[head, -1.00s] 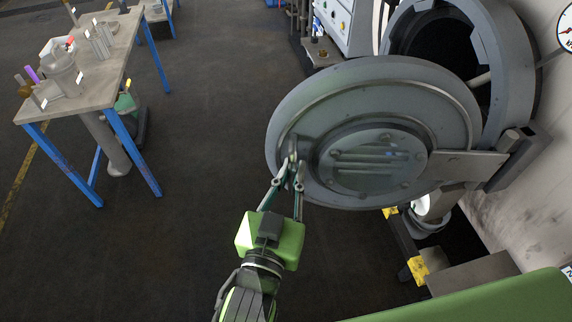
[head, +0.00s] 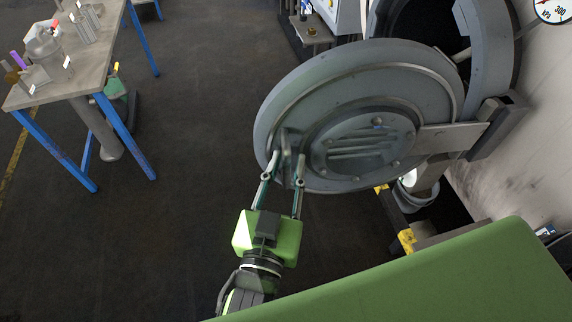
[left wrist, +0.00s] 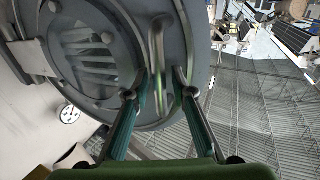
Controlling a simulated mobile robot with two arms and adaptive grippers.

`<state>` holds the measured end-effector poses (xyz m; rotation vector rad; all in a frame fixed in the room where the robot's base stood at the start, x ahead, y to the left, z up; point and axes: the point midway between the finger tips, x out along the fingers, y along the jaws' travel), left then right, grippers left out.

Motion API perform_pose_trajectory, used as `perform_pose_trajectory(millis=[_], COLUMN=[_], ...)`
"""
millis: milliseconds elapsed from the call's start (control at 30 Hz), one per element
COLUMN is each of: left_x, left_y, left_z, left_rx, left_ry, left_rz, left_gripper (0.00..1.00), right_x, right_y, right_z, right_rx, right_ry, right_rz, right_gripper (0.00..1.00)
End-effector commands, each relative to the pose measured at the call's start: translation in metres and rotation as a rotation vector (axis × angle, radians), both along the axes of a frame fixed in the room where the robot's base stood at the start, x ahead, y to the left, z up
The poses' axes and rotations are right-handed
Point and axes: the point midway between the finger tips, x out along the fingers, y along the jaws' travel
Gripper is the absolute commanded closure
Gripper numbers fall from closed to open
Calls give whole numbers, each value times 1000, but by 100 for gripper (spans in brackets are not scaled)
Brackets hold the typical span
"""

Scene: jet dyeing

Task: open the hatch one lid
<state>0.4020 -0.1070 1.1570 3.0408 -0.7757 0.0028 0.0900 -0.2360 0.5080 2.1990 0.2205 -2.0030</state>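The hatch lid (head: 290,95) is a large round grey disc with a ribbed inner plate. It stands swung out from the dark round hatch opening (head: 438,28), held by a hinge arm (head: 450,136) on its right. My left gripper (head: 286,168) is at the lid's lower left edge. Its fingers are spread apart on either side of the bar handle (head: 286,143). In the left wrist view the handle (left wrist: 157,45) lies between the two fingertips (left wrist: 161,80), with a gap visible. My right gripper is not in view.
A workbench (head: 85,75) with blue legs and several containers stands at the left. The dark floor (head: 190,110) between bench and lid is clear. A pale wall (head: 535,130) is at the right. A yellow-marked frame (head: 406,238) sits below the lid.

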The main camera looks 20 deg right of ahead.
Motion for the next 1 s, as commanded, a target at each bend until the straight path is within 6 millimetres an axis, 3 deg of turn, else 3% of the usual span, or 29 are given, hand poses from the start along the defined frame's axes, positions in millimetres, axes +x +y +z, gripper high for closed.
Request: perform_pose_trajectory(millis=[467, 1000], left_x=[-7, -84], left_y=[4, 45], left_z=[-2, -2], left_rx=[2, 2], left_ry=[4, 6], left_rz=[1, 0], left_gripper=[73, 73], right_x=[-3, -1], right_y=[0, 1], right_z=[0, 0], right_rx=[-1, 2], right_ry=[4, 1], right_rz=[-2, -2], right_gripper=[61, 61])
